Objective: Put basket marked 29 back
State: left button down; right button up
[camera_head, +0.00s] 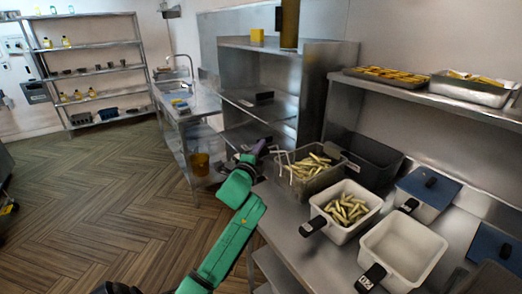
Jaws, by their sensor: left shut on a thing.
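My left gripper (258,152) is at the end of the green arm, at the left end of the counter. It is shut on what looks like the handle of a dark basket (298,186) of yellow-green fries. This basket is just right of the gripper, with light wire hooks at its near left side. Whether it rests on the counter or hangs just above is unclear. A white basket (370,209) of fries and an empty white basket (419,245) stand nearer. Their black handle tags are too small to read, so I cannot tell which is marked 29. My right gripper is not in view.
A dark empty bin (376,153) and blue-lidded containers (440,190) stand along the back of the steel counter (287,208). A shelf (440,98) with trays overhangs them. A steel rack (270,47) stands behind the gripper.

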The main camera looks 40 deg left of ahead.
pick_arm(q)
jog(key=c, duration=0.6)
grip_release()
jog(key=shift+o, duration=0.2)
jog(key=shift+f, duration=0.1)
jog(key=b+v, duration=0.4)
jog(key=v, duration=1.1)
jog(key=s+d+f+n+g+h, duration=0.1)
jog(key=d+f+n+g, duration=0.15)
jog(key=f, duration=0.45)
jog(key=s+d+f+n+g+h, duration=0.1)
jog(key=f+n+g, duration=0.2)
jog(key=f, duration=0.4)
jog(key=s+d+f+n+g+h, duration=0.2)
jog(key=s+d+f+n+g, duration=0.15)
jog(key=s+d+f, duration=0.35)
jog(key=s+d+f+n+g+h, duration=0.2)
jog(key=s+d+f+g+h, duration=0.15)
jog(key=d+f, duration=0.4)
jog(key=s+a+f+g, duration=0.1)
jog(key=s+f, duration=0.1)
jog(key=f, duration=1)
jog(key=s+a+f+g, duration=0.1)
jog(key=s+f, duration=0.1)
jog(key=f, duration=0.9)
jog(key=s+a+f+g+y, duration=0.1)
jog(key=s+a+f, duration=0.2)
jog(key=s+f, duration=1)
jog(key=s, duration=0.3)
jog(key=shift+f, duration=0.3)
